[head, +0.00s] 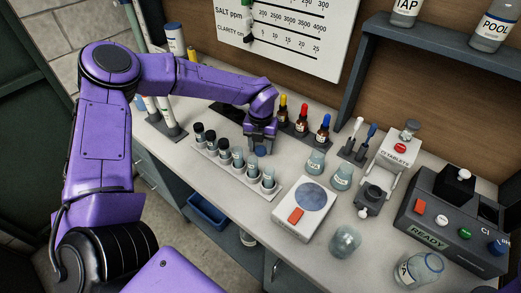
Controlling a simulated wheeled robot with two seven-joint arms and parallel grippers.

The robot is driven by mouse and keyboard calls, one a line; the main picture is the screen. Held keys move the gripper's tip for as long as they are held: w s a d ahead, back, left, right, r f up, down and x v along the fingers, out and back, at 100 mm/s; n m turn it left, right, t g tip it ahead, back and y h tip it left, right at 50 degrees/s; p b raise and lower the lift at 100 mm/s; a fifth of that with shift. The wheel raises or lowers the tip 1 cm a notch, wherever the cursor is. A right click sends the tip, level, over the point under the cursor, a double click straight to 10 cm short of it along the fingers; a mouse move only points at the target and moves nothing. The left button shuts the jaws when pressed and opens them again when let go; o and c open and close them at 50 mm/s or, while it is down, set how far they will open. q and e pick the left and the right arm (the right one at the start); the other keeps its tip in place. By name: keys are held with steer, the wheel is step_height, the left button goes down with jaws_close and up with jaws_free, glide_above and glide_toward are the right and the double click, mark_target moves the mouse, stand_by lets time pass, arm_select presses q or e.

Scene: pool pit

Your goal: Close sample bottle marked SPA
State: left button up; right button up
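A small glass bottle (316,162) with pale blue-green content stands on the bench left of a similar bottle (342,178). The left one's label seems to read SPA, but the print is tiny. Its top looks open, with no cap on it. My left gripper (262,142) reaches down to the bench behind the vial rack, left of these bottles. A small blue cap (261,151) shows at its fingertips. I cannot tell whether the fingers grip it or only straddle it. My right gripper is out of view.
A white device with a round pad (311,197) sits in front of the bottles. Two glass vessels (345,241) (418,268) and a READY unit (452,222) are at right.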

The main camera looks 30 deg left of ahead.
mark_target(261, 149)
arm_select(q)
steer(key=c, duration=0.6)
step_height(261, 149, up, 10)
steer(key=shift+b, duration=1.2)
